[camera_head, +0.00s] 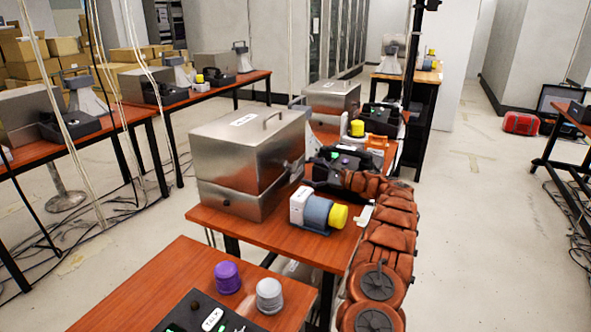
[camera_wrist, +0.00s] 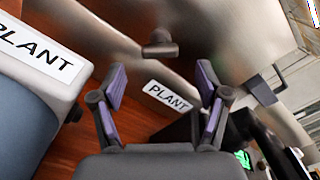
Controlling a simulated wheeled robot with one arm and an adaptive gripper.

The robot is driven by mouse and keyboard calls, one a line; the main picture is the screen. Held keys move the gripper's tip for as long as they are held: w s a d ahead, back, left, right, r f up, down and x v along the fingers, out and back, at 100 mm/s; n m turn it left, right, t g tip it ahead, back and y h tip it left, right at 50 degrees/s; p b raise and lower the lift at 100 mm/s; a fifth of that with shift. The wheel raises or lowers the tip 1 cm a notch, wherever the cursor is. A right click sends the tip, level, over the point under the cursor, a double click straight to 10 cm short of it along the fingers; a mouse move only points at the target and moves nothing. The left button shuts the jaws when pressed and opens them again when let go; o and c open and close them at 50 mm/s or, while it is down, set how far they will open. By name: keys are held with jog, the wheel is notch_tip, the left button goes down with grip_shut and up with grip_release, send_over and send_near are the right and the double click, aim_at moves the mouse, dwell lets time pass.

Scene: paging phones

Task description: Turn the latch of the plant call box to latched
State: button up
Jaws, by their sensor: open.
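The plant call box is a steel box (camera_head: 245,150) with a lid handle, standing on the near middle table. Its brushed metal side (camera_wrist: 225,35) fills the top of the wrist view. A short grey-brown latch knob (camera_wrist: 160,44) sticks out from that side. My gripper (camera_wrist: 162,84) is open and empty. Its two purple-lined fingers are spread to either side of the knob in the picture, and the knob appears beyond the tips; contact is not visible. A white PLANT label (camera_wrist: 167,97) shows between the fingers. In the head view my arm and dark equipment crowd my gripper.
A white and blue device with a yellow cap (camera_head: 338,216) stands close by; its PLANT label (camera_wrist: 38,48) shows at left in the wrist view. A black unit with a green light (camera_wrist: 243,158) is at lower right. Purple (camera_head: 227,277) and grey knobs stand on the nearest table.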

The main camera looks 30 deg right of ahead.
aim_at(296, 168)
jog(key=p+x, duration=0.1)
jog(key=x, duration=0.5)
jog(key=c, duration=1.2)
